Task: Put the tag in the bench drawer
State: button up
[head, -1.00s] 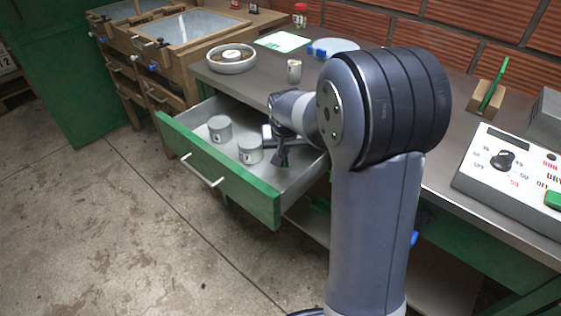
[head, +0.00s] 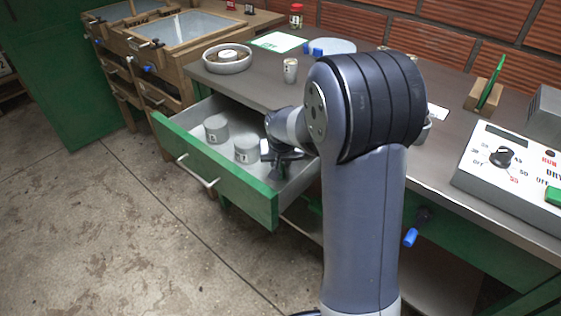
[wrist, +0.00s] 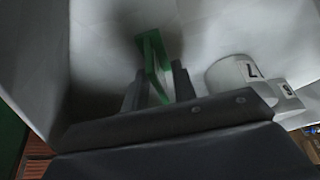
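The bench drawer (head: 213,178), with a green front and pale grey inside, is pulled out. My gripper (head: 284,168) is down inside it, near its right end. In the wrist view my gripper (wrist: 160,82) has its two dark fingers apart. A thin green piece, apparently the tag (wrist: 151,52), stands between and beyond them, tilted. Slim gaps seem to show beside it, so it does not look clamped. Whether it rests on the drawer floor is unclear. The tag cannot be made out in the head view.
Two grey weights (head: 216,127) (head: 247,147) stand in the drawer left of my gripper; a lettered one (wrist: 235,75) shows close by in the wrist view. On the bench are a round dish (head: 228,60), a small can (head: 290,70) and a control box (head: 505,170).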

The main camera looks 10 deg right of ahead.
jog(key=shift+r, duration=0.1)
jog(key=shift+r, duration=0.25)
jog(key=p+v, duration=0.2)
jog(key=v, duration=0.9)
jog(key=shift+s+r, duration=0.25)
jog(key=shift+r, duration=0.05)
jog(key=shift+c, duration=0.6)
